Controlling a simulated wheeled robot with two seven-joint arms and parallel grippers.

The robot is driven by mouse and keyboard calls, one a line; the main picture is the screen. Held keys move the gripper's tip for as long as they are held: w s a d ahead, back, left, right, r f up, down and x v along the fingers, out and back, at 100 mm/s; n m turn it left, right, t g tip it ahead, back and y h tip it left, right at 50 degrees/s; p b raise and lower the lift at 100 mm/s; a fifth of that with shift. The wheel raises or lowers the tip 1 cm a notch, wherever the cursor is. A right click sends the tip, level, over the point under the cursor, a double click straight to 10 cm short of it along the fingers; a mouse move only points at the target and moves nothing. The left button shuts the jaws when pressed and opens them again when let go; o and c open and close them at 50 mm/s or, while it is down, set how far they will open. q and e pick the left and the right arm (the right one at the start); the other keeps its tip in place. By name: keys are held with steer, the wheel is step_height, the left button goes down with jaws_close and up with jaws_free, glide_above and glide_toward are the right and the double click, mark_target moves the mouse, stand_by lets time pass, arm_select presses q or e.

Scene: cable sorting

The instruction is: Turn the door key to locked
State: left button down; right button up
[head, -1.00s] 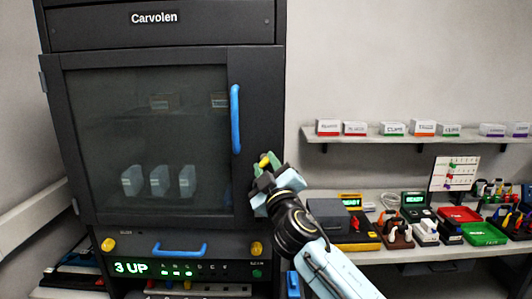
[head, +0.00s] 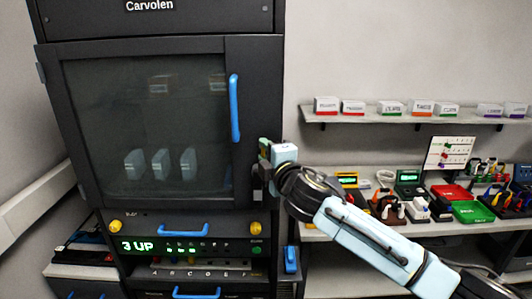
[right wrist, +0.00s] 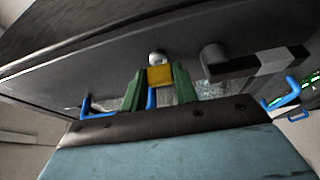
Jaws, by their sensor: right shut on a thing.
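The dark cabinet (head: 275,100) has a closed glass door (head: 140,110) with a blue vertical handle (head: 235,108). My right gripper (head: 264,150) is at the door's right edge, below that handle. In the right wrist view, the green fingers of my right gripper (right wrist: 160,88) are shut on the yellow key (right wrist: 160,75). A round silver lock (right wrist: 156,57) shows just beyond the key on the dark face. The key's turn angle cannot be told, and the gripper hides it in the head view. My left gripper is out of view.
A dark latch-like bar (right wrist: 240,64) sticks out close beside the gripper. Below the door are yellow knobs (head: 116,226), a blue drawer handle (head: 183,231) and a green display (head: 138,246). A cluttered bench (head: 330,230) and a shelf (head: 400,118) stand at the right.

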steer(key=shift+n, duration=0.4)
steer(key=o, duration=1)
steer(key=b+v, duration=0.2)
steer(key=v, duration=1.1)
steer(key=shift+s+r+b, duration=0.2)
steer(key=shift+s+b, duration=0.05)
steer(key=shift+b, duration=0.1)
